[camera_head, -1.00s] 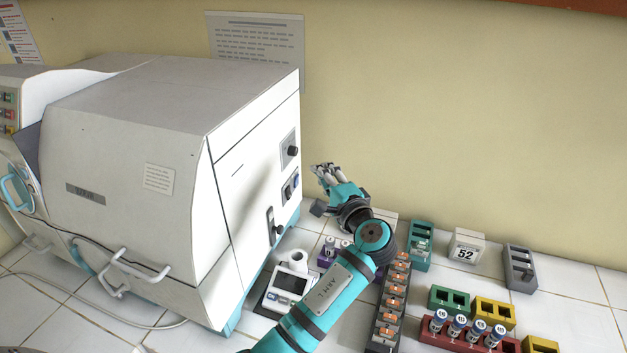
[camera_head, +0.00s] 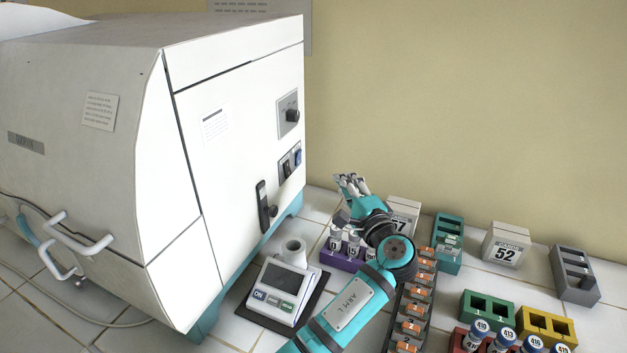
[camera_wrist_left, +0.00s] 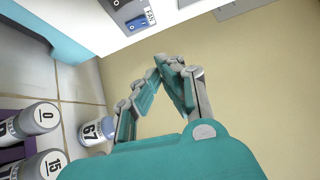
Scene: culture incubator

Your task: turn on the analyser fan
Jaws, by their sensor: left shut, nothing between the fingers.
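The analyser (camera_head: 235,170) is the large white box at left in the head view. Its side panel has a switch plate with a dark switch (camera_head: 285,167) and a blue switch (camera_head: 297,157). In the wrist view the blue switch (camera_wrist_left: 138,24) sits beside a FAN label (camera_wrist_left: 151,14), with the dark switch (camera_wrist_left: 116,3) next to it. Whether the switches are on cannot be told. My left gripper (camera_head: 352,181) is shut and empty, right of and below the switch plate, apart from it. Its closed fingers (camera_wrist_left: 167,62) also show in the wrist view. My right gripper is not in view.
Other racks fill the right.

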